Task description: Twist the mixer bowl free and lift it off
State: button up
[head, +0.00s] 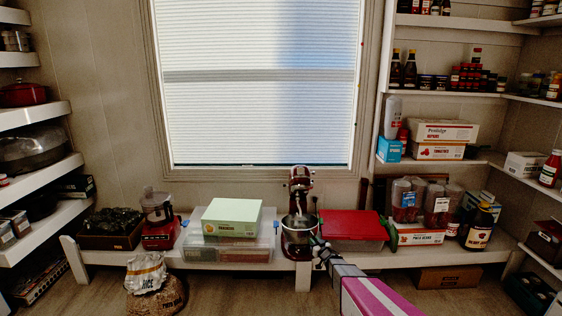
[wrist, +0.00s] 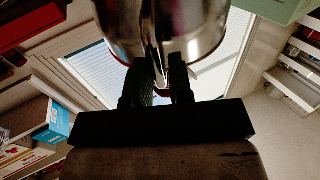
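The stand mixer (head: 300,180) is dark red and stands on the low bench below the window. Its shiny metal mixer bowl (head: 299,224) sits under the mixer head, upright. In the wrist view the bowl (wrist: 190,25) fills the top middle, with a narrow metal handle (wrist: 161,70) pointing toward me. My gripper (head: 315,242) is at the bowl's front right side in the head view. In the wrist view my gripper's fingers (wrist: 162,75) stand close together on both sides of the handle, shut on it. The bowl's base and its join to the mixer are hidden.
A clear bin with a red lid (head: 352,225) stands close right of the mixer. A pale green box (head: 232,217) on a clear bin (head: 205,248) stands to the left. Shelves flank both sides. The floor in front holds a rice bag (head: 146,272) at left.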

jog(key=shift+o, duration=1.3)
jog(key=v, duration=1.1)
jog(key=s+d+r+m+g+h, duration=0.4)
jog(key=s+r+m+g+h, duration=0.1)
jog(key=s+r+h, duration=0.3)
jog(key=s+a+r+g, duration=0.2)
jog(key=s+g, duration=0.1)
jog(key=s, duration=0.4)
jog(key=s+a+r+g, duration=0.2)
jog(key=s+r+g, duration=0.1)
jog(key=s, duration=0.4)
jog(key=s+a+r+g, duration=0.3)
jog(key=s+g, duration=0.2)
jog(key=s, duration=0.3)
jog(key=shift+a, duration=0.1)
